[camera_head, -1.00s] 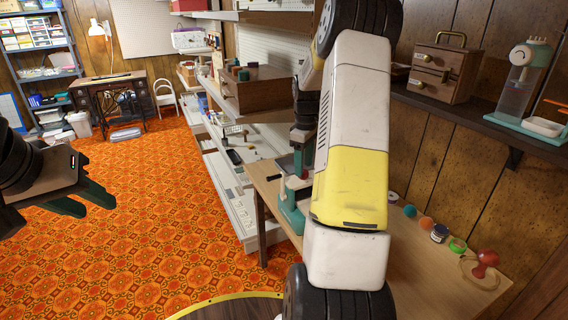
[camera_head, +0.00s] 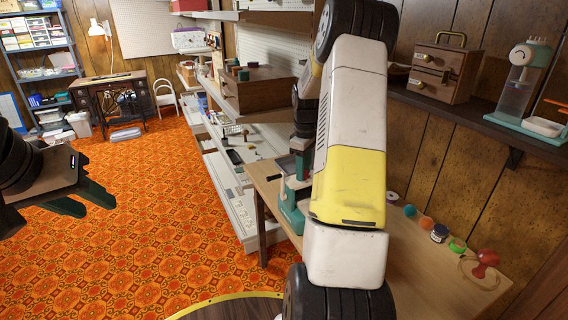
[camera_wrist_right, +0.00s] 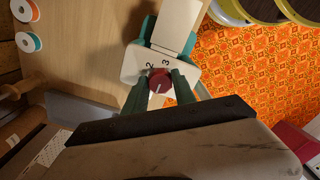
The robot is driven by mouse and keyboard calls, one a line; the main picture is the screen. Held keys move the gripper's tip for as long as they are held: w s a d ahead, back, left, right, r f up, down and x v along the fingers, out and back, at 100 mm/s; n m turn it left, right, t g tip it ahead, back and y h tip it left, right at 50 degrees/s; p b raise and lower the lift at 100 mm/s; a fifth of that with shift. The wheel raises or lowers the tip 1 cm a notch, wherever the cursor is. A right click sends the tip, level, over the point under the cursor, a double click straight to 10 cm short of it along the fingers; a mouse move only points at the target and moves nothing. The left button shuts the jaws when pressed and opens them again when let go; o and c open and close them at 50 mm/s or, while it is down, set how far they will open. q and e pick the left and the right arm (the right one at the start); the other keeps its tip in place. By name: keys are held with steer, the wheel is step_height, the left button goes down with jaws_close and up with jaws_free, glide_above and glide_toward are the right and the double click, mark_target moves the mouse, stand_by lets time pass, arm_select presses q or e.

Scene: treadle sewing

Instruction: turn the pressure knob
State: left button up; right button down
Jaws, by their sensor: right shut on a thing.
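The red pressure knob (camera_wrist_right: 159,81) sits on the white, rounded end of a teal-and-white machine (camera_wrist_right: 133,63), with the figures 2 and 3 printed beside it. A pale mark shows on the knob. My right gripper (camera_wrist_right: 160,88) is shut on the knob, with one green finger at each side. In the head view the machine (camera_head: 291,210) stands on the wooden table, and my right gripper (camera_head: 300,165) is above it, partly hidden by my right arm. The knob is not clear in that view. My left gripper (camera_head: 82,201) is open and empty over the carpet.
The wooden table (camera_head: 440,275) carries a red pincushion-like object (camera_head: 485,262), a dark jar (camera_head: 439,233) and small coloured rolls along the wall. A shelf (camera_head: 470,110) with a wooden box (camera_head: 440,72) is above. Open carpet lies left.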

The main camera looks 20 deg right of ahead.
steer(key=shift+m, duration=0.3)
steer(key=m, duration=1.1)
steer(key=shift+m, duration=0.3)
steer(key=m, duration=0.5)
steer(key=shift+w+m, duration=0.1)
steer(key=shift+m, duration=0.2)
steer(key=m, duration=0.6)
steer(key=shift+r, duration=0.1)
steer(key=c, duration=1)
jaws_free()
